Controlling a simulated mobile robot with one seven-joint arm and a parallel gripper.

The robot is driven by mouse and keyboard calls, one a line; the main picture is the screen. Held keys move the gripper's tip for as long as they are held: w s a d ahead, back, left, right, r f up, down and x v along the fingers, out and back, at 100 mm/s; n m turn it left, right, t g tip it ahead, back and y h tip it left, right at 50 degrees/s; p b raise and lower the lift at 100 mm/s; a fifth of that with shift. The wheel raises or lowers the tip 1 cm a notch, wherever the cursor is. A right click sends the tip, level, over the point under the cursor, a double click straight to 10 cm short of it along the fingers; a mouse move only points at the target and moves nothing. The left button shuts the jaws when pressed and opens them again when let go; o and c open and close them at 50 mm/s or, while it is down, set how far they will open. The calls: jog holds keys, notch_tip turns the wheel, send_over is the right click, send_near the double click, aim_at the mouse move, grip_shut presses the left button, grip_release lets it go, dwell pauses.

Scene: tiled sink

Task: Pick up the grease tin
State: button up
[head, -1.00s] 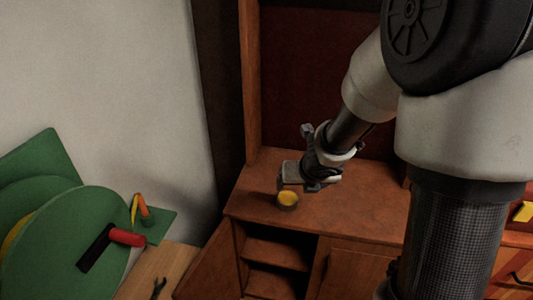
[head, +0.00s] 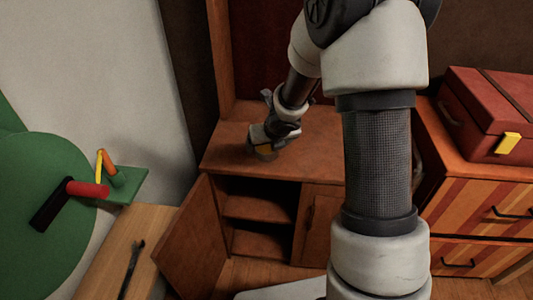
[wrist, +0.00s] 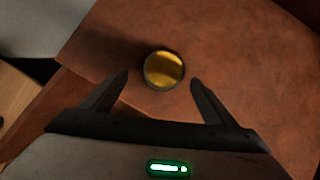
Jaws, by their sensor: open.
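The grease tin (wrist: 164,70) is a small round tin with a dark rim and a yellow top. It stands upright on the wooden cabinet top. In the wrist view it lies just ahead of and between the two fingertips of my gripper (wrist: 159,80), with a gap on either side. My gripper is open and empty. In the head view my gripper (head: 262,143) is over the tin (head: 265,153), which is partly hidden by it.
The cabinet top (head: 228,150) is otherwise mostly clear. An open cabinet door (head: 192,240) and shelves are below. A red case (head: 490,110) sits on striped drawers (head: 470,210) at right. A green machine (head: 40,200) and a wooden bench (head: 125,255) are at left.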

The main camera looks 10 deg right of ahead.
aim_at(267, 149)
jog(key=x, duration=0.1)
jog(key=b+x, duration=0.1)
jog(key=x, duration=0.1)
jog(key=b+x, duration=0.1)
jog(key=shift+w+d+f, duration=0.1)
jog(key=shift+d+f, duration=0.25)
jog(key=shift+f, duration=0.1)
jog(key=c, duration=1.2)
jog(key=shift+r, duration=0.1)
jog(key=shift+c, duration=1.2)
jog(key=shift+r, duration=0.15)
